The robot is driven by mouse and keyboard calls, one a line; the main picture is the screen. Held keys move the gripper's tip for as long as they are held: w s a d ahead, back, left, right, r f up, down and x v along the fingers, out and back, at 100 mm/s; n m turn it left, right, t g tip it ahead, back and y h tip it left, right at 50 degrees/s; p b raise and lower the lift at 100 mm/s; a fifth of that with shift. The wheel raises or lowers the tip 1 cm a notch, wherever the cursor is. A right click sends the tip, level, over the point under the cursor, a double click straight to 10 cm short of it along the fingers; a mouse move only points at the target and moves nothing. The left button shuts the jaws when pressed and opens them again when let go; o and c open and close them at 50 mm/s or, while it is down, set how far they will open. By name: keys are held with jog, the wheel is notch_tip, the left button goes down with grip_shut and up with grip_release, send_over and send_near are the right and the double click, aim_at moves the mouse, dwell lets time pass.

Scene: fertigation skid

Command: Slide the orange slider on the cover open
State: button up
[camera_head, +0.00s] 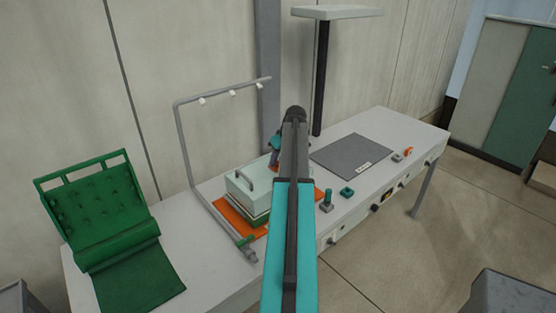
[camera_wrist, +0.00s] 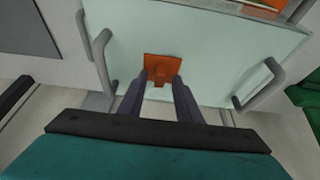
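The pale cover (camera_head: 250,184) sits on a green-edged box on the work table in the head view. In the wrist view the cover (camera_wrist: 215,65) fills much of the picture, with a grey handle at each side. The orange slider (camera_wrist: 165,65) is a small plate with a raised knob near the cover's edge. My gripper (camera_wrist: 161,76) is open, its two dark fingers pointing at the slider, one tip near each side of the knob. I cannot tell whether they touch it. In the head view my arm hides the slider and fingertips.
An orange mat (camera_head: 232,217) lies under the box. A grey pipe frame (camera_head: 182,145) stands close beside it. A green padded holder (camera_head: 105,205) is at the left, and a dark grey mat (camera_head: 350,155) lies at the right. Small fittings stand along the front edge.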

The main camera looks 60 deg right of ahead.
jog(key=shift+c, duration=0.4)
grip_shut()
jog(key=shift+w+a+b, duration=0.25)
jog(key=shift+w+a, duration=0.05)
jog(key=shift+a, duration=0.7)
jog(key=shift+w+a+b, duration=0.3)
jog(key=shift+w+a, duration=0.05)
jog(key=shift+a, duration=0.6)
jog(key=shift+w+a+b, duration=0.25)
jog(key=shift+w+a, duration=0.05)
jog(key=shift+a, duration=0.7)
jog(key=shift+o, duration=0.4)
grip_release()
jog(key=shift+r, duration=0.1)
